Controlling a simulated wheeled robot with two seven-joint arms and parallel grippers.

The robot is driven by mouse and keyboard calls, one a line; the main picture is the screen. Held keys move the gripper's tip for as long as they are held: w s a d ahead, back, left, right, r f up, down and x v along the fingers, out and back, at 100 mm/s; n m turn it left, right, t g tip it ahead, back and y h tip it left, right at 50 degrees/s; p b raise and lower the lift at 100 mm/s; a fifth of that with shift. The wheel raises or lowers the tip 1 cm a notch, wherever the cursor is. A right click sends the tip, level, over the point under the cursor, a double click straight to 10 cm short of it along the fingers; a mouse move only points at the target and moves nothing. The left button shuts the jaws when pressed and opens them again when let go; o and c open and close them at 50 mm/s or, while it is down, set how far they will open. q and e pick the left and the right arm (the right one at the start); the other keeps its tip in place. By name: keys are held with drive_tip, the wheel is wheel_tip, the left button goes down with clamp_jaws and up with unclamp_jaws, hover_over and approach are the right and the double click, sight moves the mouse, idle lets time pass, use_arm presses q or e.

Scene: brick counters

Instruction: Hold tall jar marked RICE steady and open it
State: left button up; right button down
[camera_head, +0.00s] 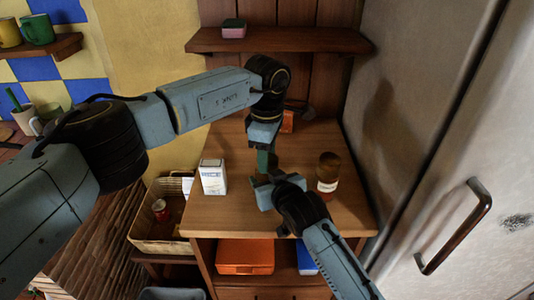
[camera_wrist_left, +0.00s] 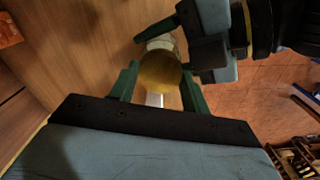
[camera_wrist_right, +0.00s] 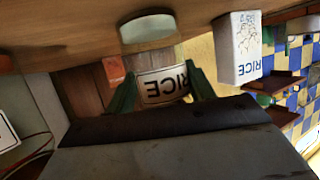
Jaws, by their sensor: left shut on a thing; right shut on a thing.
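The tall jar marked RICE (camera_wrist_right: 160,85) is clear, with a pale label, and shows upside down in the right wrist view. My right gripper (camera_wrist_right: 160,93) is shut on its body, one finger on each side. In the left wrist view the jar's round yellow-brown lid (camera_wrist_left: 160,72) faces the camera, with some glass showing beyond it. My left gripper (camera_wrist_left: 158,92) comes from above and is shut on the lid, which looks to be at the jar's top. In the head view the left gripper (camera_head: 264,160) and right gripper (camera_head: 268,190) meet over the counter and mostly hide the jar.
A white carton (camera_head: 213,177), also marked RICE, stands left on the wooden counter (camera_head: 235,215). A brown jar (camera_head: 328,172) stands right, an orange item (camera_head: 287,122) at the back. A basket (camera_head: 157,240) is lower left; a grey door (camera_head: 450,150) bounds the right side.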

use_arm(q)
drive_tip(key=n, duration=0.3)
drive_tip(key=o, duration=1.1)
drive_tip(key=shift+s, duration=0.15)
drive_tip(key=shift+d, duration=0.1)
use_arm(e)
drive_tip(key=shift+d, duration=0.15)
drive_tip(key=shift+w, duration=0.1)
